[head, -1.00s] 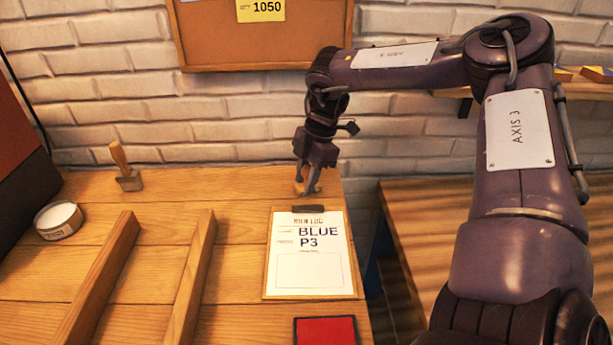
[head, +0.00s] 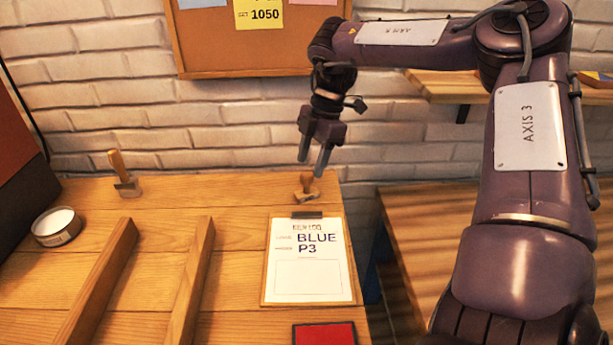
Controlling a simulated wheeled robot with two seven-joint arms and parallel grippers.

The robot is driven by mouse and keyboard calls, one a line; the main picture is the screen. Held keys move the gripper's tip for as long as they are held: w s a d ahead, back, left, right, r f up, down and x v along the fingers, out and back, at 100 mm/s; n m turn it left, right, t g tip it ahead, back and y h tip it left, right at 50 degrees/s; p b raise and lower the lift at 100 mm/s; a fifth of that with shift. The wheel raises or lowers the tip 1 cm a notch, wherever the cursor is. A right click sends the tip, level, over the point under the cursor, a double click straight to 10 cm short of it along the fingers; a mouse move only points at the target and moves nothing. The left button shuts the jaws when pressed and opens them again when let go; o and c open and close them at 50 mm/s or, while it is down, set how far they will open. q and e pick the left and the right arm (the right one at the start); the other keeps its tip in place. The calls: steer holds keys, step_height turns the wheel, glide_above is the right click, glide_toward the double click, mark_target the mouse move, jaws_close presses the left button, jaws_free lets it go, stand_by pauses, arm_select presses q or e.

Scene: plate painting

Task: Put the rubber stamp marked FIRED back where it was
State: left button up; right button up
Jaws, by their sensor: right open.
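A wooden rubber stamp (head: 306,187) stands on the table just behind the clipboard (head: 310,262), near the wall. Its marking cannot be read from here. My right gripper (head: 314,169) is open and empty, its fingers pointing down just above and behind this stamp, apart from it. The clipboard's sheet reads BLUE P3. My left gripper is not in view.
A red ink pad (head: 324,334) lies at the front edge. Two wooden rails (head: 95,285) run along the table's left half, with a round tin (head: 57,227) beyond them. A cork board (head: 210,45) hangs on the brick wall. The table between tool and stamp is clear.

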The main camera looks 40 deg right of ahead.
steer(key=v, duration=0.5)
steer(key=shift+d+r, duration=0.1)
steer(key=shift+r, duration=0.15)
steer(key=shift+f, duration=0.1)
